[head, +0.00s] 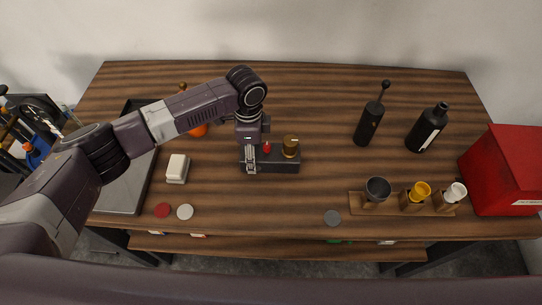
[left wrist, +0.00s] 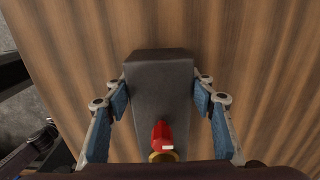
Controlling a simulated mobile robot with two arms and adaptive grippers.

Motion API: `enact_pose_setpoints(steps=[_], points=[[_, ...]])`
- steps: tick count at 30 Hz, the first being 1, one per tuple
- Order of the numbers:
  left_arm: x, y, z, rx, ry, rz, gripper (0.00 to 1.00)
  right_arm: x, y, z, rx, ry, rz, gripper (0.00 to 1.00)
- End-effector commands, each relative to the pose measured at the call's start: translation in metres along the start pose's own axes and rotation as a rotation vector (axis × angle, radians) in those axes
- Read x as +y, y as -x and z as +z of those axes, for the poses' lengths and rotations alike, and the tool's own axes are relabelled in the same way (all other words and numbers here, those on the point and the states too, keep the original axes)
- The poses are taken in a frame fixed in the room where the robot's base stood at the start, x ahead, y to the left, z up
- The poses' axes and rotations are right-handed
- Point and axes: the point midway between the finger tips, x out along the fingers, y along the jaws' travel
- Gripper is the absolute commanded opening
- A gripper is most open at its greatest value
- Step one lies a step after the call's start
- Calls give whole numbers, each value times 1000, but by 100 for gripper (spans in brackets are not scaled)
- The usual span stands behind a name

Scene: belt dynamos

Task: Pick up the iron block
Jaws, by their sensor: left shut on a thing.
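The iron block (head: 282,167) is a dark grey oblong on the wooden table, left of centre in the head view. In the left wrist view the block (left wrist: 158,72) lies lengthwise between the blue finger pads. My left gripper (head: 251,160) is over the block's left part in the head view and is shut on it. The pad contact is hard to see in the left wrist view (left wrist: 160,98). A red piece (head: 267,148) shows at the block, beside a brass cylinder (head: 291,142). Whether the block touches the table is unclear. My right gripper is not in view.
A white block (head: 177,168) and a dark tray (head: 123,194) are to the left. Two black bottles (head: 370,120) (head: 428,127) stand right. A wooden rack (head: 356,205) with cups and a red box (head: 503,170) are at front right. The table's middle right is clear.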

Motion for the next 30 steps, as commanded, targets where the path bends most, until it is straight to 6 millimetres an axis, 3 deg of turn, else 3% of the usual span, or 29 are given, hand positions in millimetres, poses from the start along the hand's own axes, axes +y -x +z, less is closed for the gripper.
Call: enact_pose_setpoints(steps=[5, 20, 26, 30], points=[[0, 1, 0, 0, 0, -1, 0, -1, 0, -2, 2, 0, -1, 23], [-2, 12, -2, 6, 0, -6, 0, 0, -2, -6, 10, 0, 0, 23], [-3, 37, -2, 6, 0, -9, 0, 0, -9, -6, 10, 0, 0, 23], [-3, 68, -2, 7, -1, -11, 0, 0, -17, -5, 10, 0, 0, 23]])
